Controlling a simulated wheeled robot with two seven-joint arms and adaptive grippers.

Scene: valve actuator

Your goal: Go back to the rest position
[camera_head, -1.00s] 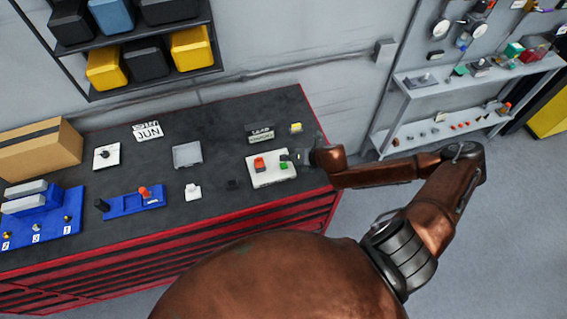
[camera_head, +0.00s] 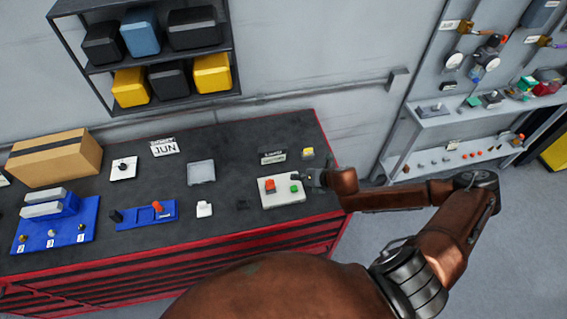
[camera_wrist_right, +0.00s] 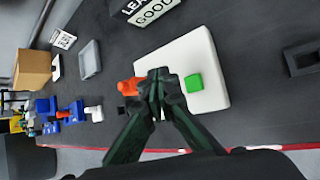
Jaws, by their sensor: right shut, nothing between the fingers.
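My right gripper (camera_head: 308,178) is shut and empty. It is at the right end of the bench, by the right edge of a white box with a red button and a green button (camera_head: 282,199). In the right wrist view my right gripper (camera_wrist_right: 160,82) shows with its fingertips together in front of the white box (camera_wrist_right: 205,60), between the orange-red button (camera_wrist_right: 129,87) and the green button (camera_wrist_right: 194,82). I cannot tell whether the fingertips touch the box. My left gripper is not in view.
The dark workbench (camera_head: 225,150) holds a cardboard box (camera_head: 60,160), a blue block with several numbered knobs (camera_head: 55,225), a blue lever base (camera_head: 145,214) and a grey tray (camera_head: 201,173). A bin rack (camera_head: 150,60) hangs above. White shelves (camera_head: 450,130) stand at the right.

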